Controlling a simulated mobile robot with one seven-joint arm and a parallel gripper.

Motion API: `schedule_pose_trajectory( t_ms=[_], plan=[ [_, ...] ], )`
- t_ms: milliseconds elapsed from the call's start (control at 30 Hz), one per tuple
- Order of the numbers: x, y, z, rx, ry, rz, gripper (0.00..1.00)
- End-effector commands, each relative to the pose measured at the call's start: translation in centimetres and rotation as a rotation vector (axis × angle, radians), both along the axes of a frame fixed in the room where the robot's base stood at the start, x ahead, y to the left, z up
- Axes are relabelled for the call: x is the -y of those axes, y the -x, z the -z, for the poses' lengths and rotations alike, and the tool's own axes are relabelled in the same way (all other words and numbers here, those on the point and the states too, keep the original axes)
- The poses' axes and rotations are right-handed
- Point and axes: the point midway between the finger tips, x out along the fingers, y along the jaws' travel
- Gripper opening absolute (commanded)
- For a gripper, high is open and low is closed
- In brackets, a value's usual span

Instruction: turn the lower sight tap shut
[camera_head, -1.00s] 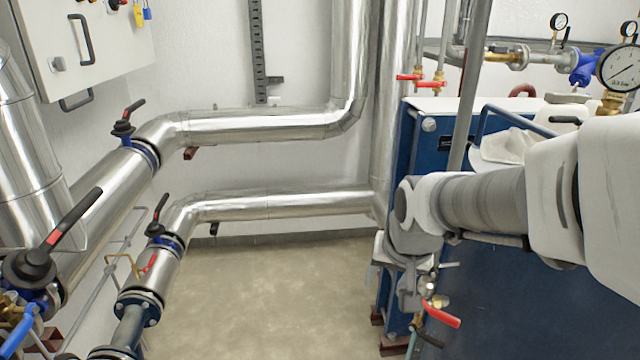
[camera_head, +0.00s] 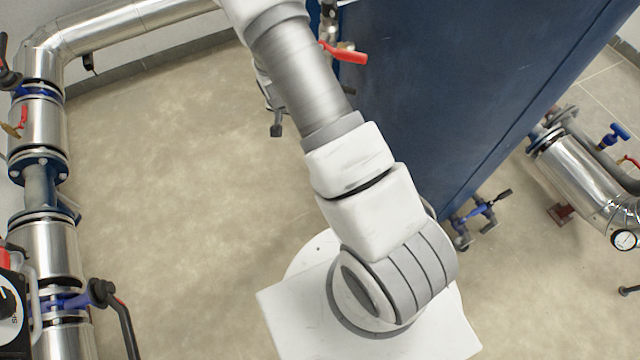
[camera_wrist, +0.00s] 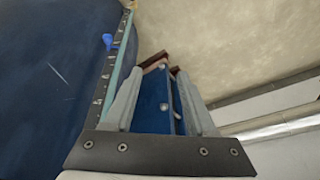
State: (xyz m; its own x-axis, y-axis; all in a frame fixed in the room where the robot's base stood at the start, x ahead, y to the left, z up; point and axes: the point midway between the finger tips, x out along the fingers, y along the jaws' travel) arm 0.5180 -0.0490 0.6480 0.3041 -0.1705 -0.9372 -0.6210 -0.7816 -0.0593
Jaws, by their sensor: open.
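A tap with a red lever (camera_head: 345,52) shows at the top of the head view, beside the blue exchanger (camera_head: 440,90). A small tap with a dark handle (camera_head: 485,215) is low at the exchanger's right edge. I cannot tell which, if either, is the lower sight tap. In the wrist view my gripper (camera_wrist: 160,72) is open and empty, its two grey fingers apart, with a blue panel with reddish-brown ends visible between them. A blue knob (camera_wrist: 107,40) is left of the fingers, apart from them. In the head view my arm hides most of the gripper.
Insulated metal pipes with flanges (camera_head: 40,185) run down the left, with a black lever (camera_head: 125,320) sticking out. At right are another metal pipe (camera_head: 580,180), a blue valve handle (camera_head: 615,133) and a gauge (camera_head: 625,240). The floor (camera_head: 170,200) left of my arm is clear.

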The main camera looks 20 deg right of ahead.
Motion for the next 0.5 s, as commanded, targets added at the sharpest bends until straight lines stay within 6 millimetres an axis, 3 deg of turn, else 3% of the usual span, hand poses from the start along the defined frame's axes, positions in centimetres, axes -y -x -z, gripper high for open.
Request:
schedule_pose_trajectory(
  t_ms=[33, 300, 500],
  plan=[
    [0.4, 0.4, 3.3, -0.011, 0.010, 0.009, 0.56],
    [2.3, 2.7, 16.0, -0.014, 0.048, 0.059, 0.56],
    [3.7, 5.2, 23.3, -0.012, 0.067, 0.074, 0.56]
  ],
)
